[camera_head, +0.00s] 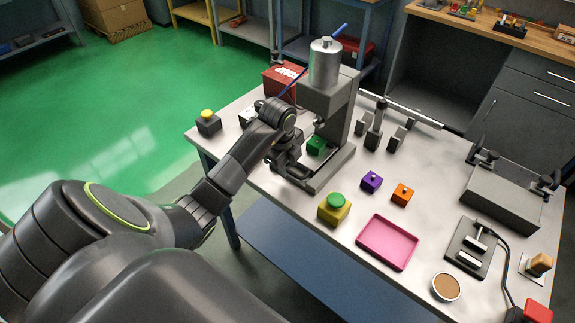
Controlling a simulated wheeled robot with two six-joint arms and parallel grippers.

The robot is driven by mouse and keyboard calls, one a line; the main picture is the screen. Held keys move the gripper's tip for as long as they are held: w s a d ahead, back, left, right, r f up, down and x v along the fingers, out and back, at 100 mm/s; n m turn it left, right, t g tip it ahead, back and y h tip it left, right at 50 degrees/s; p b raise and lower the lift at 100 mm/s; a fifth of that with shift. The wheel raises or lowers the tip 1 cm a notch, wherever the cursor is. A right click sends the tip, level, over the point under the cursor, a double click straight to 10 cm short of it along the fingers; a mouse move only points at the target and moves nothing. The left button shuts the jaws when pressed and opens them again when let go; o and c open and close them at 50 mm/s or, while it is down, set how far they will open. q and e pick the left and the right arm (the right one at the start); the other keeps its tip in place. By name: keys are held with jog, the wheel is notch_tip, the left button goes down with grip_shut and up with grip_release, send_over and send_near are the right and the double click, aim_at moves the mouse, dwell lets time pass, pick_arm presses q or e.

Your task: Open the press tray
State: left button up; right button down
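The grey press (339,113) stands at the back middle of the table, with a silver cylinder on top and a blue-tipped lever. A green block (316,145) sits low inside its opening. The press tray cannot be told clearly from the dark base parts there. My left gripper (287,160) is at the left front of the press base, pointing down, close beside the green block. My wrist and the dark parts overlap, so I cannot tell whether its fingers are open, shut or touching the press. My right gripper is out of view.
A red box (283,80) stands behind my wrist. A grey fixture (503,195) is at the right.

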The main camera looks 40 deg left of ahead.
pick_arm(q)
jog(key=shift+f, duration=0.4)
grip_shut()
